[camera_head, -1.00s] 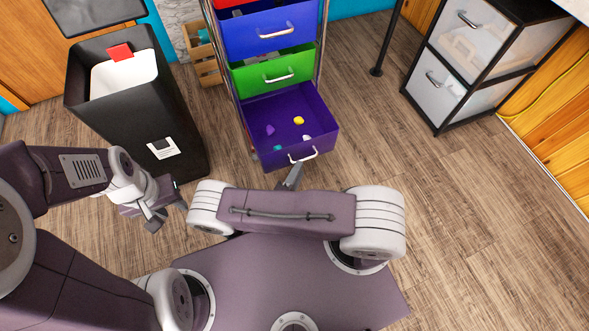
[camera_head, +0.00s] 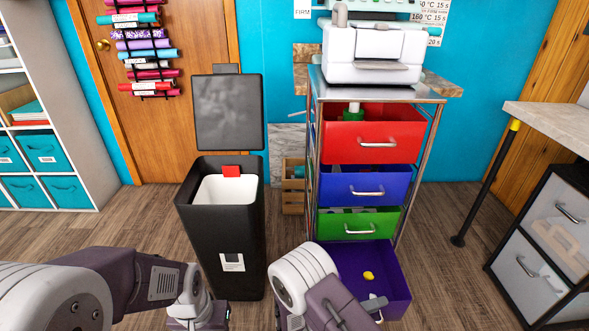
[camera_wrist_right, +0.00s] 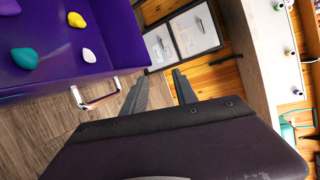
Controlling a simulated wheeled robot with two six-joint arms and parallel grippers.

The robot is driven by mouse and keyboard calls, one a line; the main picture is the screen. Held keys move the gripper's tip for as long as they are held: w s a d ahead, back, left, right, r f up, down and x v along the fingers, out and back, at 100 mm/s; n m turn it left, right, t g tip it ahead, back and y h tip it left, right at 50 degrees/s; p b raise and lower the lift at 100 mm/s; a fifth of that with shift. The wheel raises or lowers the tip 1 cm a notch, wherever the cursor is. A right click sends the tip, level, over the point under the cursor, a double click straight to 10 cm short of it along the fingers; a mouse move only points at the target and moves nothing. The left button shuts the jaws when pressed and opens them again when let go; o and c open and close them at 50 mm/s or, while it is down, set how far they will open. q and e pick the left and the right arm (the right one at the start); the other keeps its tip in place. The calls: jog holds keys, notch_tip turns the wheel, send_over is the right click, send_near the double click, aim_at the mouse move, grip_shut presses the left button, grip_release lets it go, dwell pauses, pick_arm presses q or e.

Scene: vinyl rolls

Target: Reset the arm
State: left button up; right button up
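My right arm comes up at the bottom middle of the head view, and its fingers do not show clearly there. In the right wrist view my right gripper (camera_wrist_right: 158,80) has its two fingers apart with nothing between them. It is beside the handle of the open purple drawer (camera_wrist_right: 112,20), apart from it. My left gripper (camera_head: 200,314) is low in the head view, in front of the black bin, its fingertips cut off by the frame's edge. The purple drawer also shows in the head view (camera_head: 392,270), partly hidden by my right arm.
The drawer holds a yellow piece (camera_wrist_right: 76,19), a teal piece (camera_wrist_right: 24,58) and a white piece (camera_wrist_right: 89,55). The black bin (camera_head: 222,245) stands at left of the drawer cart. A metal-framed cabinet (camera_head: 545,245) stands at right, with free floor between.

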jog(key=s+d+r+m+g+y, duration=0.65)
jog(key=s+r+m+g, duration=0.35)
jog(key=m, duration=0.8)
jog(key=s+a+f+m+t+y, duration=0.1)
jog(key=a+m+t+y, duration=0.4)
jog(key=a+m+y, duration=0.9)
jog(key=d+r+m+h+p, duration=0.1)
jog(key=r+m+h+p, duration=0.1)
jog(key=r+p, duration=1.7)
jog(key=w+d+r+m+h+p, duration=0.1)
jog(key=d+r+m+h+p, duration=0.1)
jog(key=r+p, duration=1.7)
jog(key=shift+m+t+h+p, duration=0.45)
jog(key=shift+m+h, duration=0.35)
jog(key=shift+h, duration=0.25)
jog(key=shift+w+d+f, duration=0.1)
jog(key=shift+d+f, duration=0.05)
